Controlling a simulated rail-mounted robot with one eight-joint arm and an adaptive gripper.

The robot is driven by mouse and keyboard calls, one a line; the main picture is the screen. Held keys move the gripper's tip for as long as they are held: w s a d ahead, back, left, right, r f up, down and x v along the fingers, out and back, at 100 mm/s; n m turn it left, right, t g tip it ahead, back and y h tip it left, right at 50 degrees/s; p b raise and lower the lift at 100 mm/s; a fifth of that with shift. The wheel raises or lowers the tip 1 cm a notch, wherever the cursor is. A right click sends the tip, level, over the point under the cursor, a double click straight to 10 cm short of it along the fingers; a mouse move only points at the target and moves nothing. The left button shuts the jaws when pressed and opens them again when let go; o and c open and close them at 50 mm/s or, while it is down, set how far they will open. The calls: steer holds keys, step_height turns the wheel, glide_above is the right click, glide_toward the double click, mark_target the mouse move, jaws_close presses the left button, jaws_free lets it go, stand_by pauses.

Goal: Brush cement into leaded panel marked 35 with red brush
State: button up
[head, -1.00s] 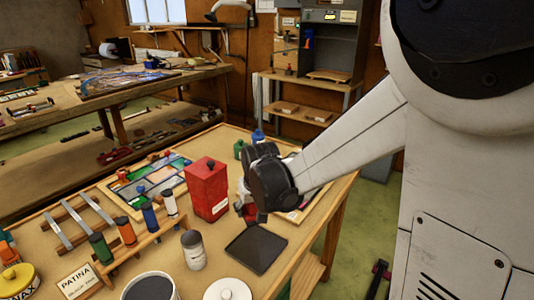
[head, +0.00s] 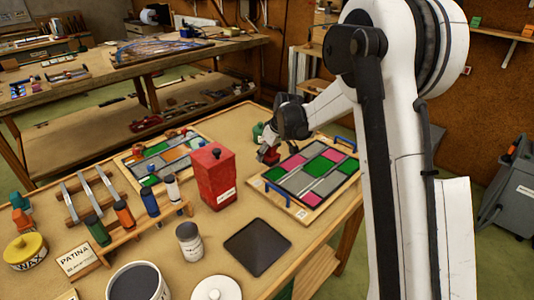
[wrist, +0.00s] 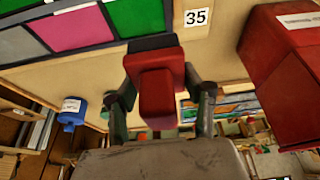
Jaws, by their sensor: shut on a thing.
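My gripper (wrist: 163,98) is shut on the red brush (wrist: 157,88), whose dark bristle end points toward the panel's edge. In the head view my gripper (head: 287,133) is at the back left corner of the leaded panel, with the red brush (head: 268,155) below it. The leaded panel (head: 309,177) has pink, green and grey panes in a wooden frame and lies flat on the table. The label 35 (wrist: 195,18) shows beside the panel (wrist: 98,22) in the wrist view. Whether the bristles touch the panel is unclear.
A red canister (head: 211,176) stands left of the panel, close to my gripper. A dark flat square (head: 258,247) lies in front. A second coloured panel (head: 160,150), a bottle rack (head: 145,230) and a large pot (head: 138,282) take up the left and front.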

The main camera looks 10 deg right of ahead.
mark_target(282, 182)
steer(key=shift+f+b, duration=1)
steer(key=shift+f, duration=1.55)
steer(key=shift+f+b, duration=0.35)
steer(key=shift+f, duration=0.05)
stand_by(0.5)
steer(key=shift+s+d, duration=0.1)
steer(key=shift+s+d+b, duration=0.25)
steer(key=shift+s+d, duration=0.1)
steer(key=shift+s, duration=0.25)
steer(key=shift+s+d+b, duration=0.25)
steer(key=shift+s+d, duration=0.1)
steer(key=shift+s, duration=0.25)
steer(key=shift+s+d+b, duration=0.25)
steer(key=shift+s+d, duration=0.15)
steer(key=shift+s, duration=0.25)
steer(key=shift+s+d+b, duration=0.25)
steer(key=shift+s+d, duration=0.15)
steer(key=shift+s, duration=0.25)
steer(key=shift+s+d+b, duration=0.25)
steer(key=shift+s+d, duration=0.15)
steer(key=shift+s, duration=0.25)
steer(key=shift+s+d+b, duration=0.2)
steer(key=shift+s+d, duration=0.2)
steer(key=shift+s, duration=0.25)
